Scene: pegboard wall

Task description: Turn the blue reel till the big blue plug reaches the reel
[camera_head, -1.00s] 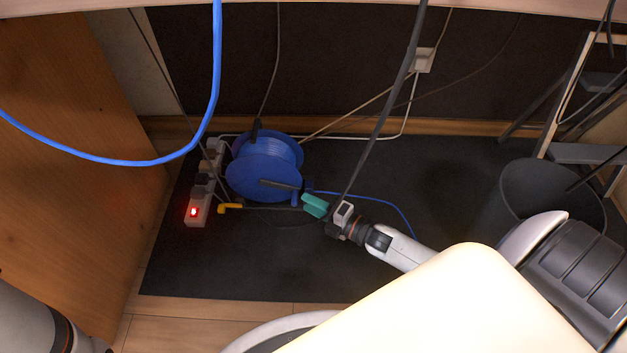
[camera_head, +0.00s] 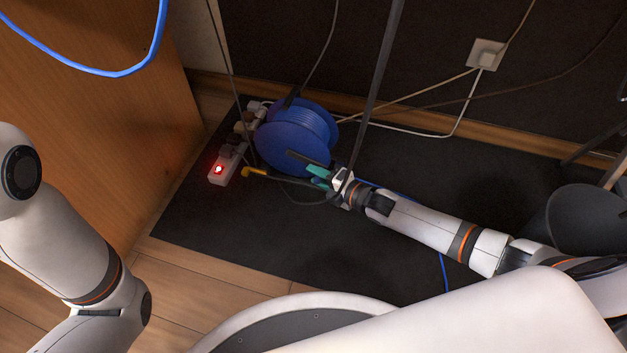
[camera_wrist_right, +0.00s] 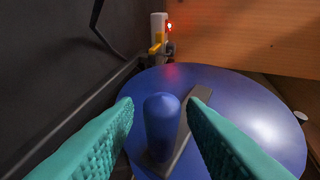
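The blue reel (camera_head: 297,137) stands on the dark mat beside the power strip. Its dark crank arm (camera_wrist_right: 190,132) carries a blue knob (camera_wrist_right: 162,127). My right gripper (camera_head: 318,178) is at the front of the reel. In the right wrist view its two teal fingers (camera_wrist_right: 161,105) are apart, with the knob between their tips and a gap on both sides. I cannot make out the big blue plug. My left gripper is out of view.
A power strip (camera_head: 225,166) with a lit red switch lies left of the reel, close to a yellow-ended rod (camera_head: 255,172). A blue cable loop (camera_head: 120,73) hangs at upper left. A dark bin (camera_head: 590,220) stands at right. A wooden panel (camera_head: 90,130) bounds the left.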

